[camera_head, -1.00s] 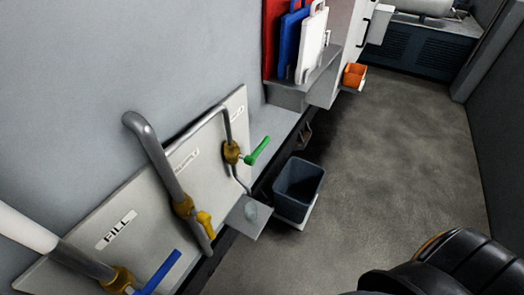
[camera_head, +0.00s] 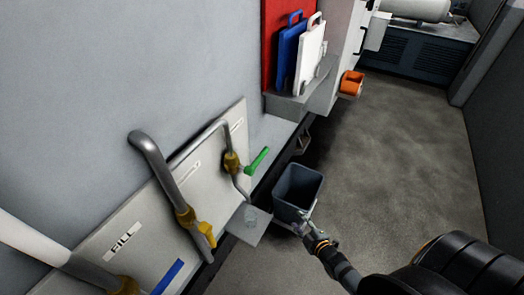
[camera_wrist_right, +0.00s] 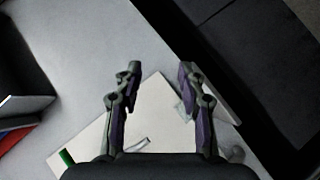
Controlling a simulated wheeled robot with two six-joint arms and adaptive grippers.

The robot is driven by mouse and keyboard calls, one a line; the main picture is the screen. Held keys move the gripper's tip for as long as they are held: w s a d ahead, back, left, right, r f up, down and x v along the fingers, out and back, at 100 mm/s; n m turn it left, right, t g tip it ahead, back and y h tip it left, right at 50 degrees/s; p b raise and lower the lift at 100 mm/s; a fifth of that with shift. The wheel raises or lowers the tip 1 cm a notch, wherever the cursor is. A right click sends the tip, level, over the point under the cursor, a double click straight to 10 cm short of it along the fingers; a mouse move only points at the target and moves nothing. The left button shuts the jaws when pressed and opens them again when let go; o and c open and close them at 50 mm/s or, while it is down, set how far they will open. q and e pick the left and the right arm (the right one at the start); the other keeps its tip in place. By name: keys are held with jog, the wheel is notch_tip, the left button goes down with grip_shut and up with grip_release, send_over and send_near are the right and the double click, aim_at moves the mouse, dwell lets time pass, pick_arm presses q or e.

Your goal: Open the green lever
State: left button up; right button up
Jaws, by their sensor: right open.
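The green lever (camera_head: 257,160) sits on a brass valve (camera_head: 232,163) on the pale wall panel (camera_head: 205,190), pointing up and to the right in the head view. A bit of green, likely the same lever, shows at the lower left of the right wrist view (camera_wrist_right: 66,157). My right gripper (camera_head: 306,218) is open and empty, in front of the dark bin, to the right of and below the lever and apart from it. Its two fingers also show spread in the right wrist view (camera_wrist_right: 160,72). My left gripper is not in view.
A yellow lever (camera_head: 203,230) and a blue lever (camera_head: 168,277) sit on the same panel beside grey pipes (camera_head: 162,175). Floor to the right is open.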

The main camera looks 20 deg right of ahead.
jog(key=w+a+r+n+t+y, duration=0.1)
jog(key=w+r+n, duration=0.1)
jog(key=r, duration=0.4)
jog(key=w+a+r+n+t+y, duration=0.1)
jog(key=a+r+t, duration=0.1)
jog(key=r, duration=0.3)
jog(key=n+t+y+p, duration=0.1)
jog(key=n+t+y, duration=0.2)
jog(key=n, duration=0.2)
send_near(262, 153)
jog(key=x, duration=0.3)
jog(key=p+x, duration=0.1)
jog(key=x, duration=0.2)
jog(key=p+x, duration=0.1)
jog(key=x, duration=0.2)
jog(key=shift+w+f, duration=0.1)
jog(key=shift+f, duration=0.2)
jog(key=shift+w+a, duration=0.2)
jog(key=shift+w, duration=0.15)
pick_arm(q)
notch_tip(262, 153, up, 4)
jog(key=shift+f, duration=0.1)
pick_arm(e)
grip_shut()
